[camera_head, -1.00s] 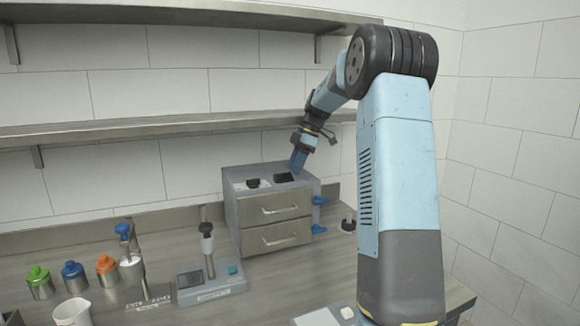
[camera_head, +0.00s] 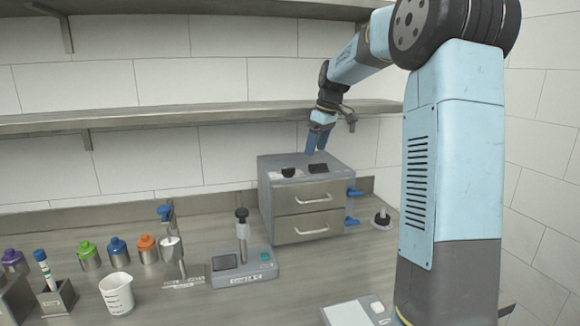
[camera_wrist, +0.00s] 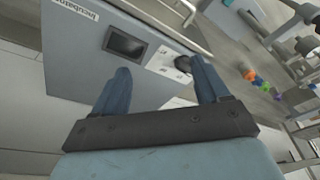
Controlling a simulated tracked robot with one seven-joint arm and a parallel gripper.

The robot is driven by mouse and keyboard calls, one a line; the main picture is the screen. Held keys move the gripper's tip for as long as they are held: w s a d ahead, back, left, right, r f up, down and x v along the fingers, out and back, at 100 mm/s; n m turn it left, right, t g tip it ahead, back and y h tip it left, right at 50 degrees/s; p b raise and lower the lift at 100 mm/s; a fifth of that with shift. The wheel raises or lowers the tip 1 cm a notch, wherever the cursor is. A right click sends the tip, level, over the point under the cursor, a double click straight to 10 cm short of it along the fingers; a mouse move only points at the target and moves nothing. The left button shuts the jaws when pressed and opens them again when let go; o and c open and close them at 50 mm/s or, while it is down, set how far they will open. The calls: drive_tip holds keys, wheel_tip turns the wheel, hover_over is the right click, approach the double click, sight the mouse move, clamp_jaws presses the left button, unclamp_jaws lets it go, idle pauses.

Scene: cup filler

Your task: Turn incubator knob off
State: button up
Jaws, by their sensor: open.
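The incubator (camera_head: 304,197) is a grey two-drawer box on the counter by the back wall; its label shows in the wrist view (camera_wrist: 75,70). A black knob (camera_head: 288,172) sits on its top at the left, beside a dark display (camera_head: 318,168). In the wrist view the knob (camera_wrist: 183,63) is near the tip of the right finger, and the display (camera_wrist: 125,44) is ahead of the left finger. My gripper (camera_head: 316,151) is above the incubator top, fingers pointing down. In the wrist view the gripper (camera_wrist: 163,82) is open, with nothing between its blue fingers.
A shelf (camera_head: 200,117) runs along the wall behind my arm. Blue valves (camera_head: 352,221) stick out of the incubator's right side. A stirrer-like device (camera_head: 243,272), a beaker (camera_head: 117,293) and several coloured-cap bottles (camera_head: 118,253) stand to the left.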

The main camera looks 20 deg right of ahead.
sight(289, 169)
drive_tip(key=s+a+r+m+t+h, duration=0.3)
drive_tip(key=a+r+m, duration=0.3)
drive_tip(key=a+m, duration=0.35)
drive_tip(key=shift+m, duration=0.25)
drive_tip(key=x, duration=1.4)
drive_tip(key=shift+s+d+f, duration=0.1)
drive_tip(key=shift+c, duration=0.3)
drive_tip(key=c, duration=1)
drive_tip(key=shift+n+y, duration=0.4)
drive_tip(key=shift+n, duration=0.4)
